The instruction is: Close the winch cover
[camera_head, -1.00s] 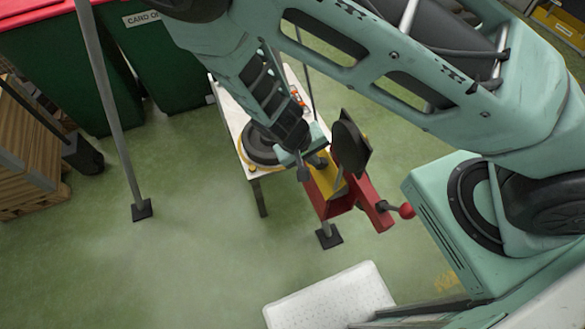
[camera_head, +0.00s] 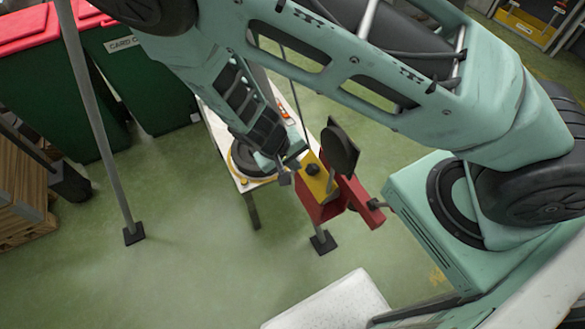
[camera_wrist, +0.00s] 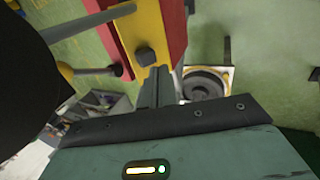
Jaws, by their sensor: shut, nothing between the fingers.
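The winch is a red housing (camera_head: 355,196) on a post, with a dark round disc (camera_head: 341,150) at its side. Its yellow cover (camera_head: 318,184) has a black knob (camera_head: 312,169) and lies along the top of the housing; I cannot tell whether it is fully flush. In the wrist view the yellow cover (camera_wrist: 149,22) runs between red sides, with the knob (camera_wrist: 146,57) on it. My gripper (camera_head: 285,179) is just left of the cover; in the wrist view its shut, empty fingers (camera_wrist: 158,86) are close to the cover's knob end. Contact is unclear.
A white table (camera_head: 218,132) with a round black device (camera_head: 246,160) stands behind my gripper. A grey pole (camera_head: 95,120) and green bins (camera_head: 150,90) are at left. A white slab (camera_head: 335,303) is at the front. Green floor is open at lower left.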

